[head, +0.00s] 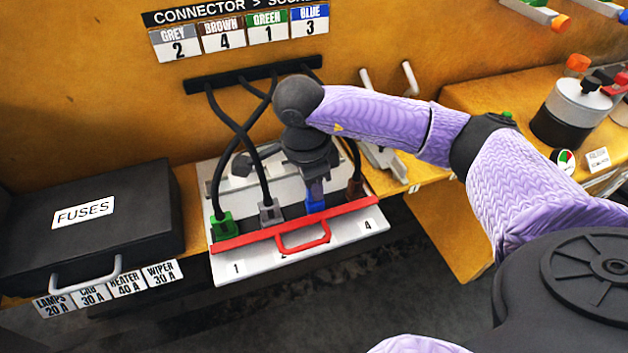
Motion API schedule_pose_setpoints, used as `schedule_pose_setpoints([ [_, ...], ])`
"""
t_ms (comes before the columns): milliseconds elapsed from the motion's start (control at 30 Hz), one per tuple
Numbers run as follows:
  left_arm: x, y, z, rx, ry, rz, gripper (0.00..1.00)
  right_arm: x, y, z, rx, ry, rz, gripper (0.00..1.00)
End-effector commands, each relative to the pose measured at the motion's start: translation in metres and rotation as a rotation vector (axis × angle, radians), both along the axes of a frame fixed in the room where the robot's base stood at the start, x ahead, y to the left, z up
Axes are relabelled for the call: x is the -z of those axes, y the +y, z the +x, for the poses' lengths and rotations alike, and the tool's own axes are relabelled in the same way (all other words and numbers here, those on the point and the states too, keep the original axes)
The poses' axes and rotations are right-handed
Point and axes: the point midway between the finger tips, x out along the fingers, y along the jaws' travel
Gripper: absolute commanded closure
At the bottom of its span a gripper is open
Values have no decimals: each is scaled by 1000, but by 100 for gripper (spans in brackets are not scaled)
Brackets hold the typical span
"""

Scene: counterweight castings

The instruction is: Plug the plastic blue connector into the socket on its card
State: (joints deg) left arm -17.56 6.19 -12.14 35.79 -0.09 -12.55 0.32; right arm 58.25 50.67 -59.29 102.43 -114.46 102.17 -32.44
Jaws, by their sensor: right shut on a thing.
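My right gripper (314,187) points down and is shut on the blue connector (315,204). The blue connector is upright, just behind the red bar (345,209) of the white socket panel (222,268), between the grey connector (270,212) and the brown connector (355,188). The bar hides its lower end, so I cannot tell how deep it sits. The green connector (222,224) is at the left, near the number 1; number 4 is at the right end. The blue card (310,22) on the wall reads 3. My left gripper is out of view.
Black cables run from a black wall strip (225,82) down to the connectors, two of them crossing. A red handle (303,238) sticks out in front of the panel. A black fuse box (130,215) stands close at the left. A grey-black canister (572,112) stands at the right.

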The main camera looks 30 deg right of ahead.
Motion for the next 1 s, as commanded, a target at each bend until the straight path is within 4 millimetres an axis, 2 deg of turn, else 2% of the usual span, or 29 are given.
schedule_pose_setpoints([
  [700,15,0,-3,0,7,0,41,19,0,0,0,0,-1,100],
  [733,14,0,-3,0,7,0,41,18,0,0,0,0,-1,74],
  [800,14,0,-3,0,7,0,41,18,0,0,0,0,0,59],
  [900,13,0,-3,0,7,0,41,17,0,0,0,0,0,39],
  [1000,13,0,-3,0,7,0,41,17,0,0,0,0,0,39],
])
